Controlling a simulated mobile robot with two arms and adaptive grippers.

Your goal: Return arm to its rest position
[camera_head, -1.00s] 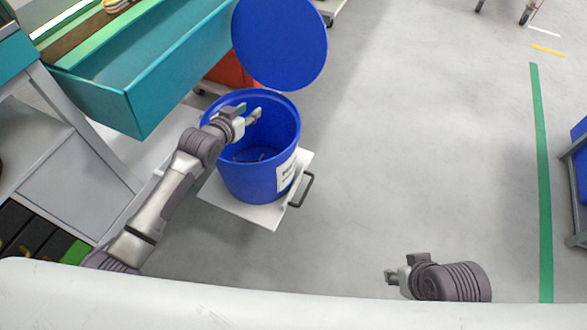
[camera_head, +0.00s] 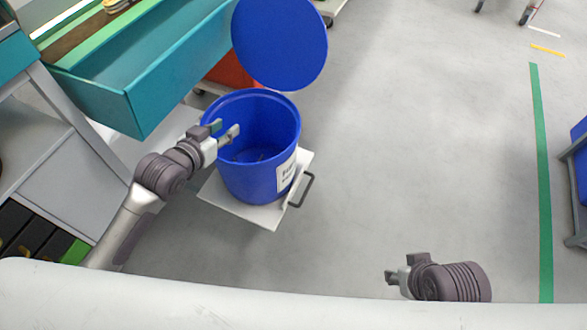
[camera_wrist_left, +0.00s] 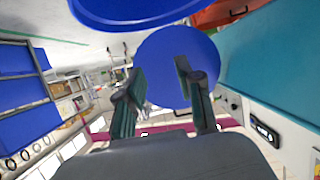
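My left gripper (camera_head: 225,129) is at the left rim of the blue bin (camera_head: 262,178) in the head view, with its fingers apart and nothing between them. Its two open fingers also show in the left wrist view (camera_wrist_left: 157,88). The bin is open and has some small dark items at its bottom. Its round blue lid (camera_head: 280,42) stands raised behind it. My right gripper (camera_head: 392,277) is at the lower right, above bare floor. Its fingertips are small and I cannot tell whether they are apart.
The bin stands on a white platform (camera_head: 240,208) with a dark handle (camera_head: 303,190). A teal drawer (camera_head: 150,85) juts out at the upper left, close to my left arm. A grey cabinet (camera_head: 65,170) is at the left. The floor in the middle and right is clear, with a green line (camera_head: 543,180).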

